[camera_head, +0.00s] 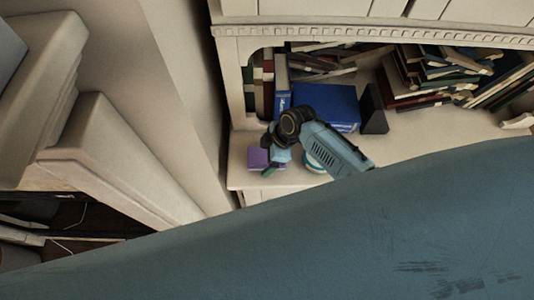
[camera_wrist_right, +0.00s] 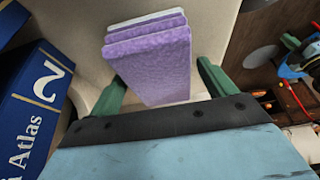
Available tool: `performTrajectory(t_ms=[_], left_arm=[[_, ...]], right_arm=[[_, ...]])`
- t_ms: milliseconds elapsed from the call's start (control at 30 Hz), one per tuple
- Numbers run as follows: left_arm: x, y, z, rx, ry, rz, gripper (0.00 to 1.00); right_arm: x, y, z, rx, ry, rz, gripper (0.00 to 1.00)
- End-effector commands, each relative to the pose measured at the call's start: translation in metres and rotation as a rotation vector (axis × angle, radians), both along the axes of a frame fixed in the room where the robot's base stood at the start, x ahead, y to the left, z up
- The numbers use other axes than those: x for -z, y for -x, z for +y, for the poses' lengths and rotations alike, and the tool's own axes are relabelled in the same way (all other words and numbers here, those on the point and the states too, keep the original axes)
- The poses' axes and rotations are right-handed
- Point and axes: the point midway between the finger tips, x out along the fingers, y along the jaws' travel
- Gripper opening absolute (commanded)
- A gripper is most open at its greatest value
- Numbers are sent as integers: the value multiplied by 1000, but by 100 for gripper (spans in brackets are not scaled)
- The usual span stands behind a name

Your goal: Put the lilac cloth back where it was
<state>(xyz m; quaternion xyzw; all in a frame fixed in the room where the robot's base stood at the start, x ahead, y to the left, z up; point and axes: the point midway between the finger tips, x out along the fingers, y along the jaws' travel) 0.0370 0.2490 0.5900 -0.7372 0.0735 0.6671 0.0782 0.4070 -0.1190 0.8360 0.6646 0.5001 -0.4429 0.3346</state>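The lilac cloth (camera_head: 258,157) is a folded, layered block on the pale shelf top (camera_head: 240,180), near its left end. My right gripper (camera_head: 270,165) is just above and beside the cloth, covering part of it. In the right wrist view the cloth (camera_wrist_right: 148,62) lies between the two green fingers of the right gripper (camera_wrist_right: 160,74). A gap shows between the cloth and each finger, so the gripper is open and not holding it. My left gripper is not in view.
A blue book (camera_head: 330,105) and an upright blue book (camera_head: 282,85) stand behind the gripper; a blue atlas (camera_wrist_right: 32,110) is close on the left in the wrist view. A dark block (camera_head: 374,110) and piled books (camera_head: 430,75) are further right. A large blue-grey surface hides the lower foreground.

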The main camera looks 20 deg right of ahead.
Motion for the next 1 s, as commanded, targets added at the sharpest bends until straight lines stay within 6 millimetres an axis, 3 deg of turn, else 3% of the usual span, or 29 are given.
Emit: performTrajectory(t_ms=[333, 733, 1000], left_arm=[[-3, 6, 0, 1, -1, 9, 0], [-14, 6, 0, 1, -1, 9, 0], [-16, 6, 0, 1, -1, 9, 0]], right_arm=[[-11, 1, -5, 1, 0, -2, 83], [-84, 9, -34, 0, 0, -2, 83], [-109, 13, -44, 0, 0, 0, 83]])
